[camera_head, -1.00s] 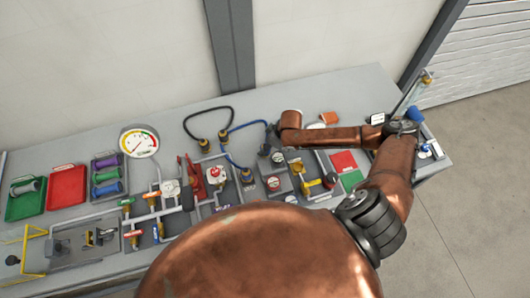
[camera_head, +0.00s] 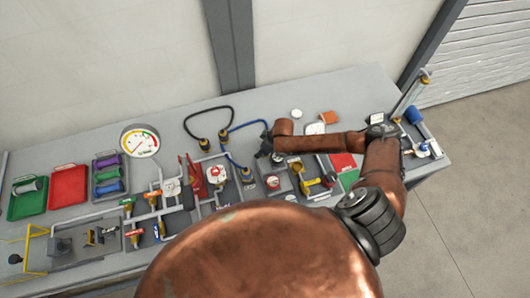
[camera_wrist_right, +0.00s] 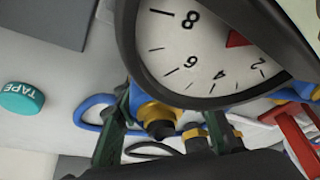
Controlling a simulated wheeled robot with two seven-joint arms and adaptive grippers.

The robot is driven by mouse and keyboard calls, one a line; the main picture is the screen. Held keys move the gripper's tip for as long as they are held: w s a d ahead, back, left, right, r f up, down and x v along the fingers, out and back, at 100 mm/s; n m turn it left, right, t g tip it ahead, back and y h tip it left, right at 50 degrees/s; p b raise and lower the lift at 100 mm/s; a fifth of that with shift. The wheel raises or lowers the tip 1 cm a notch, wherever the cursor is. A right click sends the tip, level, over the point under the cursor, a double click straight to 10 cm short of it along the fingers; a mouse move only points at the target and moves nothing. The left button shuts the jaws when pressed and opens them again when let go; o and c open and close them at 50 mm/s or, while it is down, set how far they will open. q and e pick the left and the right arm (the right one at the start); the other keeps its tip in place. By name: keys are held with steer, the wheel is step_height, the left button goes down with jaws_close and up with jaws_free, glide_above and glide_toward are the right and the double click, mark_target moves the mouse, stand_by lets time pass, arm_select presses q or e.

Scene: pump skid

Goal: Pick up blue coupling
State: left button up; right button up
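A blue hose (camera_head: 250,125) with brass end fittings lies on the bench in the head view. My right gripper (camera_head: 266,143) is over the bench beside its right end. In the right wrist view, the gripper's dark green fingers (camera_wrist_right: 168,135) are apart. A brass fitting (camera_wrist_right: 160,118) on the blue hose (camera_wrist_right: 85,112) shows between them; I cannot tell whether they touch it. A blue cylinder (camera_head: 108,188) lies in a grey tray (camera_head: 123,162) with purple and green ones at the left. My left gripper is not in view.
A dark-rimmed dial (camera_wrist_right: 215,45) fills the top of the right wrist view. A teal tape disc (camera_wrist_right: 21,98) is at its left. Valves and pipes (camera_head: 155,205) stand along the bench front. Red (camera_head: 67,187) and green (camera_head: 27,205) trays are at the left. The rear bench is mostly clear.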

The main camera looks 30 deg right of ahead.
steer(key=c, duration=0.9)
step_height(320, 180, up, 10)
steer(key=shift+r+b, duration=0.1)
steer(key=shift+b, duration=0.35)
